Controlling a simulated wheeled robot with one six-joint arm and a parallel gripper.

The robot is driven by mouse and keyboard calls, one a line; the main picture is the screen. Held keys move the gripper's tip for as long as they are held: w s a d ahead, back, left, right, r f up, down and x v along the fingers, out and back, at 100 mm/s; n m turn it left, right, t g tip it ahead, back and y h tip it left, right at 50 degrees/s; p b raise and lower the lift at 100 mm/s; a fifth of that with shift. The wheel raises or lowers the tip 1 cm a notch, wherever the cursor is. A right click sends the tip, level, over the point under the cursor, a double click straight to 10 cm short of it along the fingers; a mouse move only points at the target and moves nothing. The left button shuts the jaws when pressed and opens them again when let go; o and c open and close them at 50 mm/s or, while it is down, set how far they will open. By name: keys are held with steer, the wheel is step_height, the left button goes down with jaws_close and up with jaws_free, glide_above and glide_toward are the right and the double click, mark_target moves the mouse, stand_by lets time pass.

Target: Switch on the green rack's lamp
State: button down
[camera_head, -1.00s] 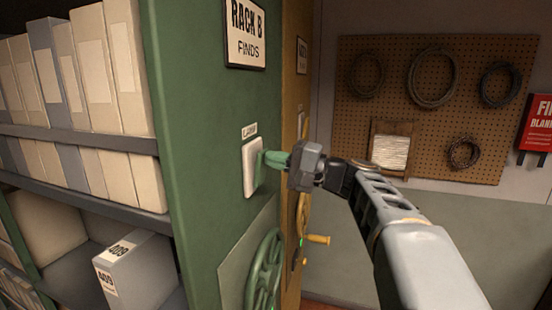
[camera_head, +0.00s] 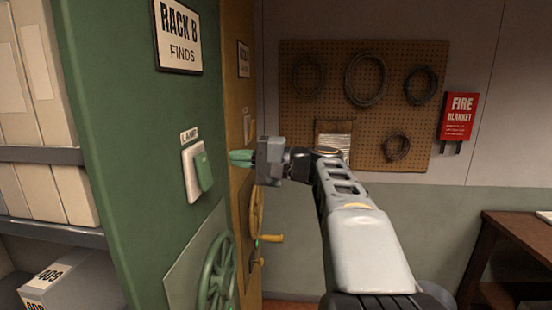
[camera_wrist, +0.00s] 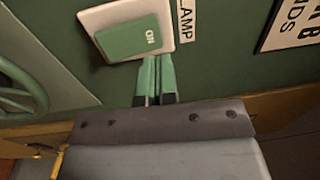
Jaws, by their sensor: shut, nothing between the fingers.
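The green rack (camera_head: 125,140) bears a sign reading "RACK B FINDS" (camera_head: 179,35). Below it, under a small "LAMP" label (camera_head: 190,134), is a white switch plate with a green rocker (camera_head: 203,172). The rocker's lower end seems to stand out from the plate. The wrist view shows the rocker (camera_wrist: 128,38) with "ON" at its end nearer the label. My gripper (camera_head: 232,157) is shut and empty, its green tips just right of the switch in the head view. In the wrist view its tips (camera_wrist: 157,62) lie by the plate's edge; contact is unclear. No lamp is visible.
A green handwheel (camera_head: 217,272) sits below the switch. An ochre rack (camera_head: 240,100) with a yellow crank (camera_head: 270,238) stands behind. A pegboard (camera_head: 330,75) with coiled cables and a fire blanket (camera_head: 458,115) hang on the far wall. A wooden table (camera_head: 515,230) is at right.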

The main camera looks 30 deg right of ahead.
steer(key=r+b+v, duration=0.1)
steer(key=v, duration=0.7)
steer(key=shift+r, duration=0.35)
step_height(320, 180, down, 20)
steer(key=w+m+g+h, duration=0.1)
steer(key=m+g+h, duration=0.25)
steer(key=h, duration=0.55)
steer(key=s+a+f+n+g+h, duration=0.3)
steer(key=s+a+f+n+h, duration=0.3)
steer(key=s+a+f+n, duration=0.4)
steer(key=shift+s+a+f+n+g, duration=0.45)
steer(key=shift+a+f, duration=0.5)
steer(key=shift+f, duration=1.15)
steer(key=shift+w, duration=0.1)
